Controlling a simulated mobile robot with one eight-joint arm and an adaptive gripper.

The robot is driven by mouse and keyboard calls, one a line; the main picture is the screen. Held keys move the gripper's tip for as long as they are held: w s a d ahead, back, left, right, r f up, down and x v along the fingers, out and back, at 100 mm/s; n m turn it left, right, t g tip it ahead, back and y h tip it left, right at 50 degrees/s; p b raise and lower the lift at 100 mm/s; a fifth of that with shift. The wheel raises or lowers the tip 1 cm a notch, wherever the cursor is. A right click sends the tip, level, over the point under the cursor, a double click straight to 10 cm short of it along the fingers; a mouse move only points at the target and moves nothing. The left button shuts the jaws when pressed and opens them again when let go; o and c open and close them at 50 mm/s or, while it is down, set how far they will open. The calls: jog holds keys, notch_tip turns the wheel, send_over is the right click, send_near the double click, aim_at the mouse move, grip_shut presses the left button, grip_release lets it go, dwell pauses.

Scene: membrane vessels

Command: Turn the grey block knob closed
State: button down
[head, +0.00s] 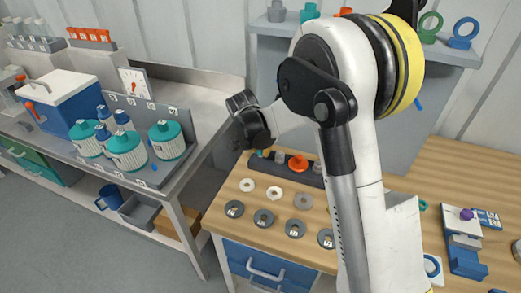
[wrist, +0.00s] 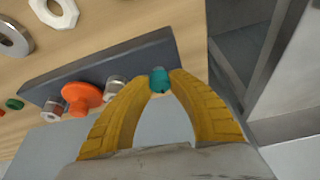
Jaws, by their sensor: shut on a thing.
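A long dark grey block (wrist: 95,70) lies on the wooden bench top in the wrist view; it also shows in the head view (head: 315,180). A small teal knob (wrist: 159,82) is at the block's right end in the wrist view. My gripper (wrist: 160,76) has its two yellow fingers closed around this knob, one tip on each side. An orange knob (wrist: 82,98) and silver-grey fittings (wrist: 115,86) sit along the same block. In the head view my arm's end hides most of the knob and fingertips.
Pale and grey rings (head: 264,218) lie in front of the block on the bench. A left table holds white vessels with teal lids (head: 127,152) and a blue box (head: 62,98). A blue fixture (head: 467,262) stands at the right.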

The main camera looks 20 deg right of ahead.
jog(key=shift+m, duration=0.4)
jog(key=c, duration=1.2)
grip_release()
jog(key=shift+o, duration=0.2)
jog(key=v, duration=1.2)
jog(key=shift+w, duration=0.25)
